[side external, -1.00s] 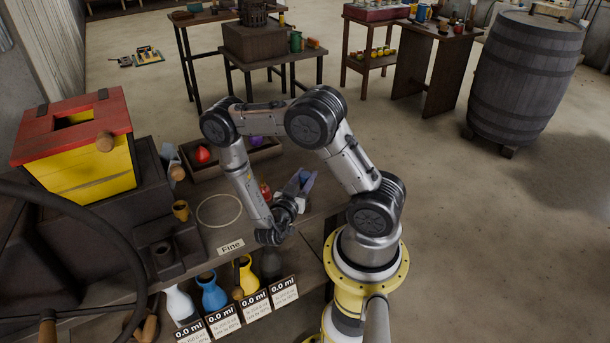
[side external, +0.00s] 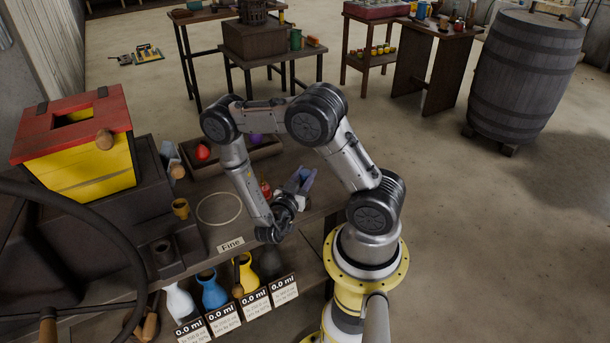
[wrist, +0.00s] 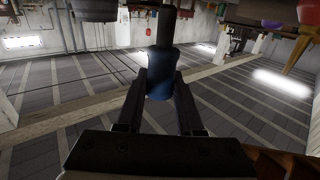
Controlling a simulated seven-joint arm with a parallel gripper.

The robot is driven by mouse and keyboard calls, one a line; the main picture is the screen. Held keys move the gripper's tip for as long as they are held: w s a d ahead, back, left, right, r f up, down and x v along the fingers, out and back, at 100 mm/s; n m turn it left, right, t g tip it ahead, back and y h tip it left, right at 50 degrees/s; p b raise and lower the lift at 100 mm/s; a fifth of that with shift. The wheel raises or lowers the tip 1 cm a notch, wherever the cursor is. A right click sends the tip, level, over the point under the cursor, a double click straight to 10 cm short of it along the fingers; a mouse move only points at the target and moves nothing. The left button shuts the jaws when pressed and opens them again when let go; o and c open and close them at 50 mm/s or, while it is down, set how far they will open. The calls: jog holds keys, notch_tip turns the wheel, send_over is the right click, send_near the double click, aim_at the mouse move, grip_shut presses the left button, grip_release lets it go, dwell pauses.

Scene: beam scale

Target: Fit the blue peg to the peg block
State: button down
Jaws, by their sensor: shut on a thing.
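My gripper (wrist: 161,82) is shut on the blue peg (wrist: 159,80), which sits between the two fingers in the wrist view. The peg has a blue body with a narrower dark part (wrist: 167,25) standing out beyond the fingertips. In the side view my gripper (side external: 301,183) is above the near right part of the workbench, apart from the bench items at left. A dark block with a round opening (side external: 162,250) stands at the bench's left; I cannot tell whether it is the peg block.
A yellow box with a red lid (side external: 82,150) stands at left. A wooden tray (side external: 225,165) with a red and a purple thing lies behind the arm. A pale ring (side external: 219,209) marks the bench. Colored flasks (side external: 212,290) stand along the front below the "Fine" label.

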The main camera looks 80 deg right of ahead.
jog(key=shift+f, duration=2.35)
jog(key=shift+c, duration=2.3)
grip_release()
jog(key=w+a, duration=0.1)
jog(key=a, duration=1.2)
jog(key=shift+w+a, duration=0.35)
jog(key=shift+w, duration=0.05)
